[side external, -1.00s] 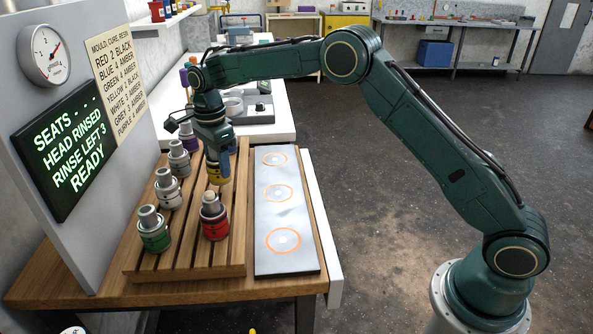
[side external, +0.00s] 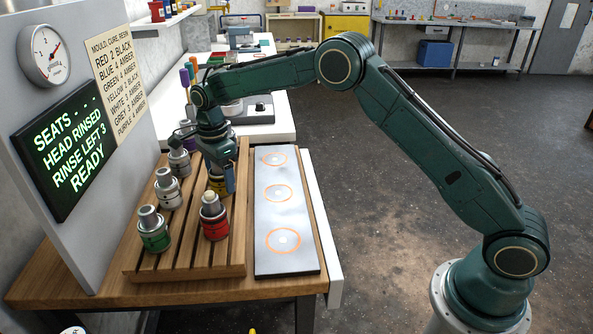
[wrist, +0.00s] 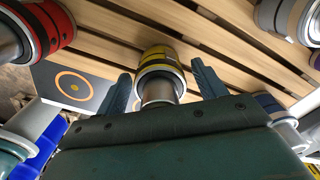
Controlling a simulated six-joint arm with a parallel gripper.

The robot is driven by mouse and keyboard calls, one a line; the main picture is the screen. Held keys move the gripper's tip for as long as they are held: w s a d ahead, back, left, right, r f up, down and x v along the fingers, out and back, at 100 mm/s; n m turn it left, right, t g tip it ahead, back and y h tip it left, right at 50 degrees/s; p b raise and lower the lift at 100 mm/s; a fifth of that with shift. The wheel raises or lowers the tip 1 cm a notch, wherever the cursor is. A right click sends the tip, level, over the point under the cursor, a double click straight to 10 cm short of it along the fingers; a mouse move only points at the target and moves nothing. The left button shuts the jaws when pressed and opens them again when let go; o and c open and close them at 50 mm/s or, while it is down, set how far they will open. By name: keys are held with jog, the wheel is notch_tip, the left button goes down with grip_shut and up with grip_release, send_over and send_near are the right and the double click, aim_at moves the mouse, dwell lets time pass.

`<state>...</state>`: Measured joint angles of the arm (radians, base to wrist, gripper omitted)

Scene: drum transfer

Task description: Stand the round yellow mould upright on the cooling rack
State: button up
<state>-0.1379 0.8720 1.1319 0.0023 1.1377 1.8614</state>
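The yellow mould (side external: 217,185) is on the slatted wooden rack (side external: 186,258), behind the red mould, which hides its lower part. In the wrist view the yellow mould (wrist: 162,57) looks upright, its grey stem toward the camera and its yellow body at the slats. Any small gap under it cannot be made out. My gripper (wrist: 161,68) is around it, one blue finger on each side. Narrow gaps show between fingers and mould, so it looks open.
The red mould (side external: 215,222) stands close in front. Green (side external: 153,232), white (side external: 168,190) and grey (side external: 179,161) moulds stand along the rack's left side. The plate with orange rings (side external: 282,217) on the right is empty. A panel (side external: 60,150) stands at the left.

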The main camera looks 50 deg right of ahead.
jog(key=shift+r, duration=0.1)
notch_tip(320, 180, up, 12)
jog(key=shift+f, duration=0.2)
jog(key=shift+r, duration=0.3)
dwell(0.4)
dwell(0.5)
